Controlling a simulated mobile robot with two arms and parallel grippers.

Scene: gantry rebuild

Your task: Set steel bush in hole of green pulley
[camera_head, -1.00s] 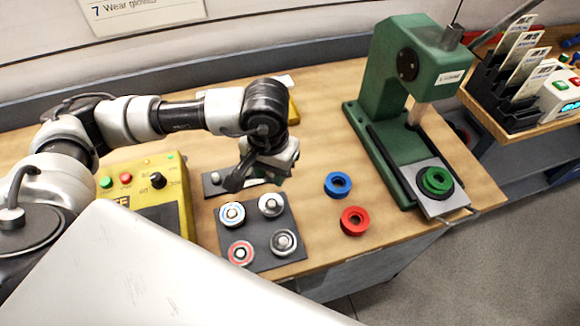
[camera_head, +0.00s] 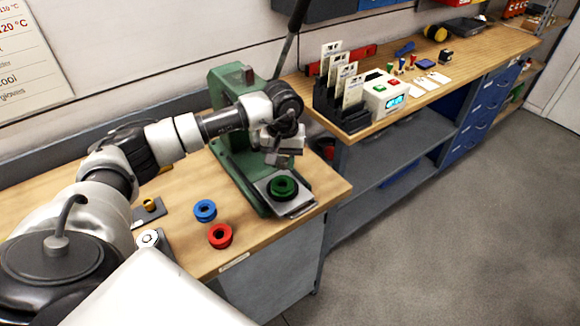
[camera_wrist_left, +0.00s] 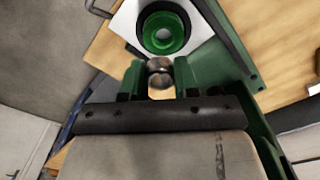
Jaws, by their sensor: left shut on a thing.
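The green pulley (camera_head: 283,187) lies flat on the grey plate (camera_head: 300,207) of the green press, at the near end. It also shows in the left wrist view (camera_wrist_left: 148,40), with its centre hole facing the camera. My left gripper (camera_head: 280,163) is above and just behind the pulley in the head view. In the left wrist view my left gripper (camera_wrist_left: 160,80) is shut on the steel bush (camera_wrist_left: 159,67), a small shiny piece between the green fingertips. The bush appears apart from the pulley, beside its hole in that view. My right gripper is not in view.
The green press (camera_head: 224,92) stands behind my left gripper. A blue pulley (camera_head: 205,210) and a red pulley (camera_head: 220,236) lie on the bench to the left. A black card rack (camera_head: 333,114) and a white box with buttons (camera_head: 386,95) stand on the right bench.

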